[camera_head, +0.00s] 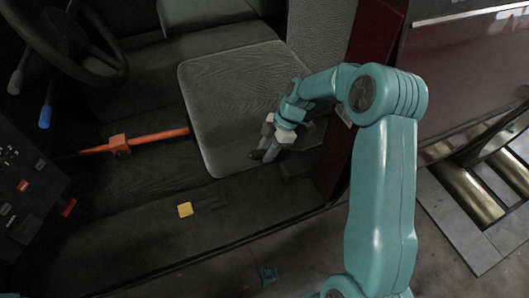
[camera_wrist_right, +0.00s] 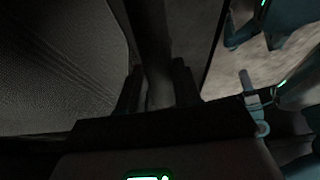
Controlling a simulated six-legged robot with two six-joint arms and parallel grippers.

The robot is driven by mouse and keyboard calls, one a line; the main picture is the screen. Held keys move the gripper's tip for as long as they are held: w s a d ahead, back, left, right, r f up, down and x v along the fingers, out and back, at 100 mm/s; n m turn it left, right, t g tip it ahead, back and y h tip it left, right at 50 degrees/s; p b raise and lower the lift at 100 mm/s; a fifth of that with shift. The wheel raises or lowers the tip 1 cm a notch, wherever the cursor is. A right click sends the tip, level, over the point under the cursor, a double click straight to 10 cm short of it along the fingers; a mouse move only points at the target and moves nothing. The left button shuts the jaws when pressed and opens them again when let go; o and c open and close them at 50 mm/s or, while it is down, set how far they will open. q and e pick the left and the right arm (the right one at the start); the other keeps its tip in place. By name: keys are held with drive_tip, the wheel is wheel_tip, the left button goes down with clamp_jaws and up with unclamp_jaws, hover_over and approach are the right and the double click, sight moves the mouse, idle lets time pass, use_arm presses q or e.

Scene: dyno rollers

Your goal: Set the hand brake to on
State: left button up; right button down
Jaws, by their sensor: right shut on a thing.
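My right gripper (camera_head: 260,152) is beside the front right corner of the seat, low and close to the cab's sill. In the right wrist view its two dark fingers (camera_wrist_right: 158,88) are closed around a dark upright bar (camera_wrist_right: 152,45), which looks like the hand brake lever. In the head view the gripper and the shadow hide most of this bar, so its exact tilt cannot be told. My left gripper is not in view.
The dark grey seat (camera_head: 235,95) lies just left of the gripper. An orange bar with a block (camera_head: 119,144) and a steering wheel (camera_head: 60,40) are further left. A dark red door post (camera_head: 365,60) stands right. Metal rollers (camera_head: 470,195) lie outside.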

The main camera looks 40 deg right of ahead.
drive_tip(key=shift+d+r, duration=0.15)
drive_tip(key=shift+r, duration=0.05)
drive_tip(key=c, duration=1.1)
unclamp_jaws()
drive_tip(key=shift+c, duration=0.2)
drive_tip(key=o, duration=0.4)
drive_tip(key=shift+s+r, duration=0.1)
drive_tip(key=shift+c, duration=0.2)
wheel_tip(320, 180, up, 20)
drive_tip(key=p, duration=0.4)
